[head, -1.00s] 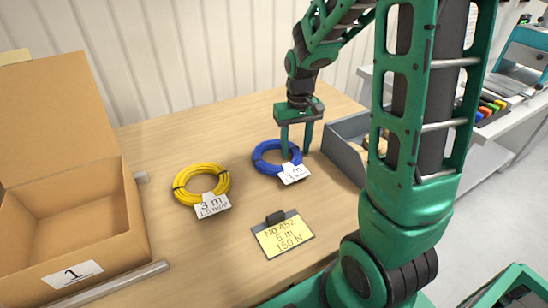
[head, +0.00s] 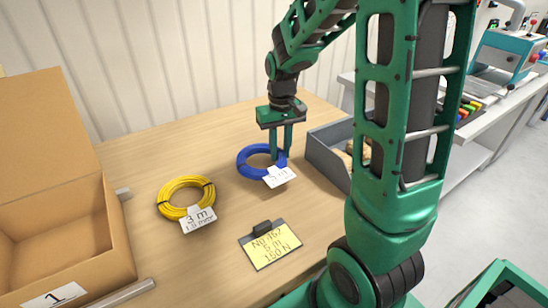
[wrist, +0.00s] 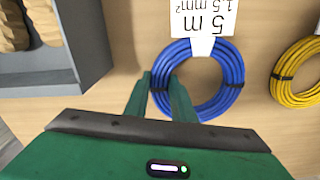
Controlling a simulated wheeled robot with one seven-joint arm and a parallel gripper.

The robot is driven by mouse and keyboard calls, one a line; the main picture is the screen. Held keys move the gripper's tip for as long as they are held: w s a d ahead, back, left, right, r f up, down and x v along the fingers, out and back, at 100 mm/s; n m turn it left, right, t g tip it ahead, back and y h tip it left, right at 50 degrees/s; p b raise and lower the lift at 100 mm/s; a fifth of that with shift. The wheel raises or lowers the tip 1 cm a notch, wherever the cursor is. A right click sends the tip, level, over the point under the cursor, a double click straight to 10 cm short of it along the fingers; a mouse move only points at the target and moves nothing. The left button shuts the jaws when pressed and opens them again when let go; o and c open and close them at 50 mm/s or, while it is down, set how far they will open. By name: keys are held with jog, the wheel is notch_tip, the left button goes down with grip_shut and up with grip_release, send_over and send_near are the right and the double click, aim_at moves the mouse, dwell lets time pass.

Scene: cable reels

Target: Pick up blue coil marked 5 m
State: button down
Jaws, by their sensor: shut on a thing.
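The blue coil (head: 246,168) lies on the wooden table, with a white tag (head: 279,176) at its front. In the wrist view the blue coil (wrist: 232,72) shows its tag (wrist: 203,22) upside down, reading 5 m, 1.5 mm². My gripper (head: 281,157) points down at the right side of the coil. In the wrist view my gripper (wrist: 160,82) has one finger outside the ring and one inside, shut on the coil's bundle between them. The coil appears to rest on the table still.
A yellow coil (head: 164,196) tagged 3 m lies to the left. A clipboard (head: 270,246) with a yellow note lies in front. An open cardboard box (head: 120,240) marked 1 stands at the left. A grey bin (head: 325,160) stands close right of my gripper.

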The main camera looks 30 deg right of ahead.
notch_tip(320, 180, up, 2)
jog(key=shift+r, duration=0.1)
jog(key=s+a+r, duration=0.5)
jog(key=a+r, duration=0.1)
jog(key=a, duration=0.4)
jog(key=shift+s+a+r, duration=0.2)
jog(key=shift+r, duration=0.2)
